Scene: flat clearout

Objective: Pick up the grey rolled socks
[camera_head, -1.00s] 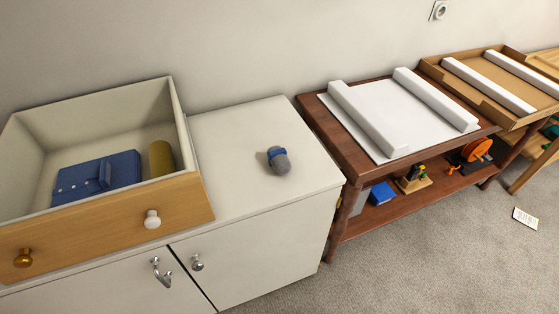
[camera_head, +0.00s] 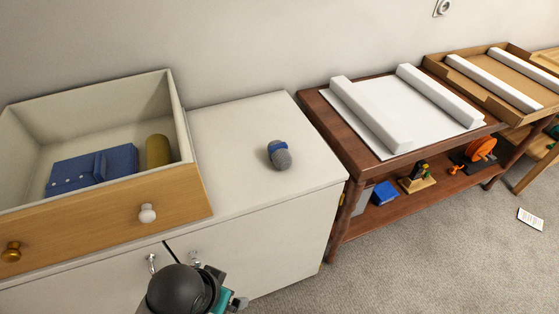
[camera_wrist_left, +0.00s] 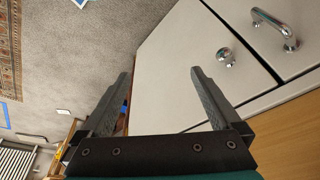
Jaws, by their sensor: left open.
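The grey rolled socks (camera_head: 280,155) lie on the white cabinet top, right of the drawer box. They are a small grey roll with a blue band or part at the upper left. Part of my left arm shows at the bottom of the head view, in front of the cabinet doors and below the socks, well apart from them. In the left wrist view my left gripper (camera_wrist_left: 162,76) is open and empty, its two dark fingers spread before the cabinet front. The socks do not show in that view. My right gripper is not in view.
An open drawer box (camera_head: 190,205) stands left on the cabinet (camera_head: 235,115), holding blue folded cloth (camera_head: 125,160) and a mustard roll (camera_head: 158,151). The cabinet top around the socks is clear. A brown changing table (camera_head: 335,140) stands right. Door handles (camera_wrist_left: 226,56) project from the cabinet front.

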